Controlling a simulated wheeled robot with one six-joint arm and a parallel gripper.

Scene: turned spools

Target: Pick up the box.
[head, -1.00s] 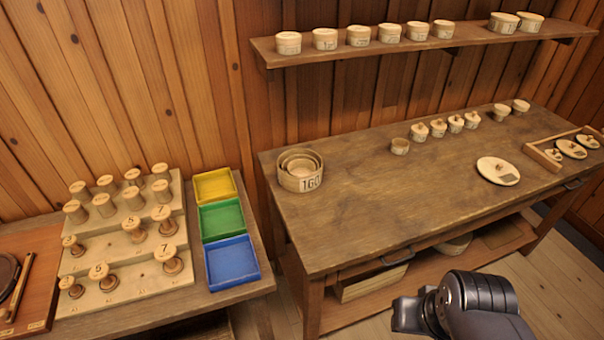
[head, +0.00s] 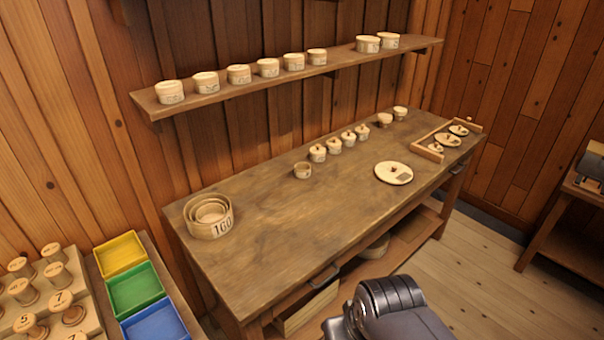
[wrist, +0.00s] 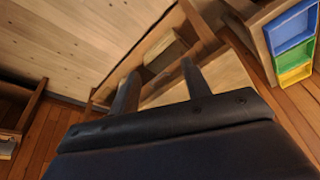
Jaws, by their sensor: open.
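Several round wooden boxes are in the head view, and I cannot tell which one is meant. A nested set of round boxes marked 160 (head: 222,229) stands at the left end of the workbench (head: 270,240). A small open round box (head: 302,170) and a row of small knobbed boxes (head: 334,146) stand along its middle. Two more small round boxes (head: 384,120) stand further right. Several lidded boxes (head: 239,74) line the wall shelf. My gripper (wrist: 160,86) is open and empty in the wrist view, its fingers apart, away from all these boxes.
A wooden rack (head: 440,149) with lids and a loose round lid (head: 393,173) lie on the bench's right part. Yellow (head: 120,253), green (head: 135,290) and blue (head: 155,323) trays and numbered spools (head: 66,306) are at lower left. Floor (head: 470,255) is clear at right.

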